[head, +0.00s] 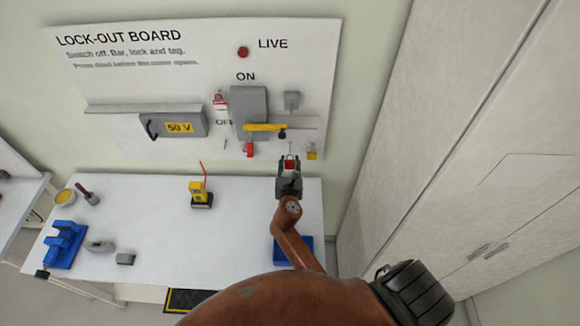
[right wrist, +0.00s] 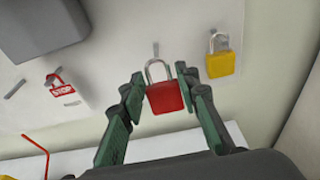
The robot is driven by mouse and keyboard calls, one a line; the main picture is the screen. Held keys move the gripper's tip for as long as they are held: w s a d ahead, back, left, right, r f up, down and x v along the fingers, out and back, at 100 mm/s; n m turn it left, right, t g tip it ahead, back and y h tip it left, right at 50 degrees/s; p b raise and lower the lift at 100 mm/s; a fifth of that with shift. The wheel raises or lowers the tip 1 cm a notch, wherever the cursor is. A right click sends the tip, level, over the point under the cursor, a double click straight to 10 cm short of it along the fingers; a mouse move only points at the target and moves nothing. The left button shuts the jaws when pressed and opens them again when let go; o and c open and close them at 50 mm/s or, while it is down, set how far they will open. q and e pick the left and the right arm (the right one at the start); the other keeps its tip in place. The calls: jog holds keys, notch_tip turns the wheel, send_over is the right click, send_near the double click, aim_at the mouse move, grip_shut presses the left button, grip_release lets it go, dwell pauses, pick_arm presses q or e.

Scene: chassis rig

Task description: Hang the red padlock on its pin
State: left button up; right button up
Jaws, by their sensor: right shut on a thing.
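The red padlock (right wrist: 165,98) is upright between the green-padded fingers of my right gripper (right wrist: 160,92), its metal shackle pointing up. It also shows in the head view (head: 290,164), in front of the board's lower right part. My right gripper (head: 289,172) is shut on the padlock's body. A bare metal pin (right wrist: 155,48) on the board shows just above the shackle in the right wrist view; the shackle does not appear to be around it, though the depth between them is hard to judge. My left gripper is not in view.
A yellow padlock (right wrist: 220,64) hangs right of the pin. A grey switch box (head: 249,112) with a yellow bar (head: 262,127) is above. A yellow tester (head: 199,192) stands on the white table (head: 160,230).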

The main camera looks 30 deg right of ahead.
jog(key=x, duration=0.4)
jog(key=shift+w+d+r, duration=0.1)
jog(key=shift+w+r, duration=0.1)
jog(key=shift+w, duration=0.05)
dwell(0.3)
dwell(0.5)
jog(key=o, duration=1.3)
jog(key=shift+f, duration=0.1)
